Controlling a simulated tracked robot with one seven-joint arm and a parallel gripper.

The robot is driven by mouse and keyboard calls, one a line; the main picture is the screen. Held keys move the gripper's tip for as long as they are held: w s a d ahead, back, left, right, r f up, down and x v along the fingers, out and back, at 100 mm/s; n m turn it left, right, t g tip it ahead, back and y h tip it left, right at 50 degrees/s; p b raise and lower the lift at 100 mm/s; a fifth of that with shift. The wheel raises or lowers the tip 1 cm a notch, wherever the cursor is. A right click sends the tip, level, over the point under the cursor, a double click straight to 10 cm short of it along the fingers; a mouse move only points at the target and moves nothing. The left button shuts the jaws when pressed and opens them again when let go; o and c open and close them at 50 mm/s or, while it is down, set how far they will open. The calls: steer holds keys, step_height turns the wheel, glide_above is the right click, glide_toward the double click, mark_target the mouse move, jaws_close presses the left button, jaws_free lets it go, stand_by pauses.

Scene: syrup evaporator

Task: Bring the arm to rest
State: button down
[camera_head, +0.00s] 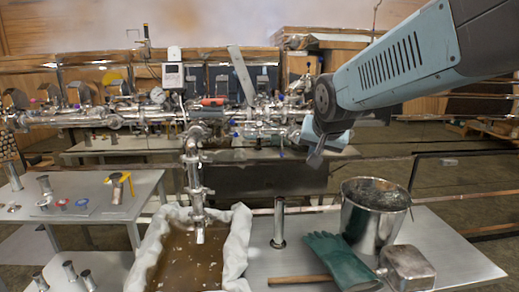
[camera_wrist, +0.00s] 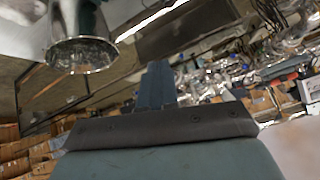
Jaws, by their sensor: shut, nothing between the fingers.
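My arm (camera_head: 400,70) reaches in from the upper right of the head view. My gripper (camera_head: 316,158) hangs at its end, above and left of the steel bucket, with nothing under its tips but air. In the wrist view my gripper (camera_wrist: 156,72) shows as dark fingers close together, shut and empty. The fingers touch nothing that I can see.
A steel bucket (camera_head: 372,222), a green glove (camera_head: 340,260) and a metal container (camera_head: 405,268) stand on the right table (camera_head: 450,250). The bucket also shows in the wrist view (camera_wrist: 82,52). Steel piping (camera_head: 195,165) and a cloth-lined tray (camera_head: 238,250) lie left.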

steer(key=s+d+f+n+g, duration=0.1)
steer(key=s+d, duration=0.4)
steer(key=s, duration=0.4)
steer(key=s+d+f+n+g, duration=0.1)
steer(key=s+d+f, duration=0.1)
steer(key=s+d, duration=0.3)
steer(key=s, duration=0.4)
steer(key=shift+n+g, duration=0.4)
